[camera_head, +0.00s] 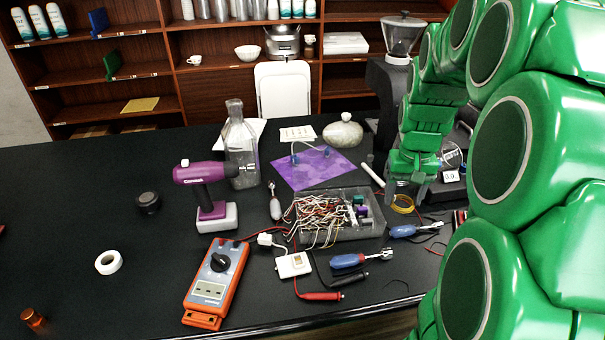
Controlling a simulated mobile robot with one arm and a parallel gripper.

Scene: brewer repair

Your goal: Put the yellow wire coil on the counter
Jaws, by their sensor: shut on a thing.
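The yellow wire coil (403,205) is a small ring of thin yellow wire, right of the clear parts bin. My green gripper (403,194) points down at the coil and is shut on it. Part of the coil is hidden by the fingers. It is low over the black counter (90,200); I cannot tell whether it touches the surface.
The clear bin of wires (370,231) is just left of the coil. A blue-handled tool (403,231) lies below it. An orange multimeter (216,283), purple drill (208,185) and glass bottle (240,150) stand further left. The counter's left side is mostly clear.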

